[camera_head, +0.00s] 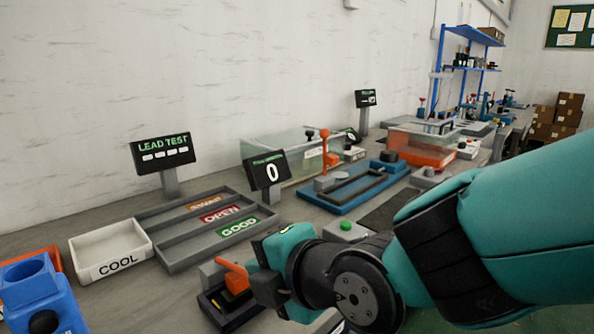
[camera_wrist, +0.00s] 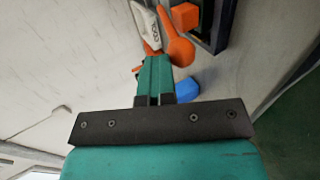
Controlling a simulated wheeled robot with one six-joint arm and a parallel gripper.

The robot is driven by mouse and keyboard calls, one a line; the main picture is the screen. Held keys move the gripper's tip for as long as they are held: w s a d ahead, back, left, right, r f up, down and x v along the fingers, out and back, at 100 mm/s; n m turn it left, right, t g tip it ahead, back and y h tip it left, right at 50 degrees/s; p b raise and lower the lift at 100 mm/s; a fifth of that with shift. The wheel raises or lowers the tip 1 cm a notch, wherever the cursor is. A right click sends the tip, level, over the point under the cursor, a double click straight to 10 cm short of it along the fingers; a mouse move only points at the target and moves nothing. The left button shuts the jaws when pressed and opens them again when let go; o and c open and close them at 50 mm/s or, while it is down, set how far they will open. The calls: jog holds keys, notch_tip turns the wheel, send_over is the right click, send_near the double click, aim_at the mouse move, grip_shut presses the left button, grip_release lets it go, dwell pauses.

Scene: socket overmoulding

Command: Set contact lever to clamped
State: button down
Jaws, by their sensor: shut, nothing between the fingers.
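An orange lever (camera_head: 232,277) stands tilted on a small dark fixture (camera_head: 232,318) at the front of the bench, and I take it to be the contact lever. In the wrist view, the orange lever (camera_wrist: 177,45) with its rounded end is just beyond the fingertips. My gripper (camera_head: 266,288) is right beside the lever, on its right in the head view. In the wrist view, the green fingers of my gripper (camera_wrist: 155,60) are together with nothing between them. I cannot tell whether they touch the lever. My wrist hides part of the fixture's right side.
A white COOL tray (camera_head: 110,265) and a grey sorting tray (camera_head: 180,265) lie behind the fixture. A blue holder (camera_head: 30,290) stands at the front left.

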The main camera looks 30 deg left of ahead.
jog(key=shift+f, duration=0.15)
jog(key=s+d+r+p, duration=0.2)
jog(key=s+d+r, duration=0.1)
jog(key=d+r, duration=0.5)
jog(key=shift+r, duration=0.7)
jog(key=shift+d, duration=0.1)
jog(key=s+d+f+m+g+h, duration=0.2)
jog(key=d+f+m+h, duration=0.2)
jog(key=d+m, duration=0.85)
jog(key=s+d+f+m+g+h, duration=0.1)
jog(key=d+f+m+g+h, duration=0.2)
jog(key=d+m, duration=1)
notch_tip(320, 180, up, 15)
jog(key=d+p, duration=0.1)
jog(key=p, duration=1.4)
jog(key=shift+s+t+h, duration=0.4)
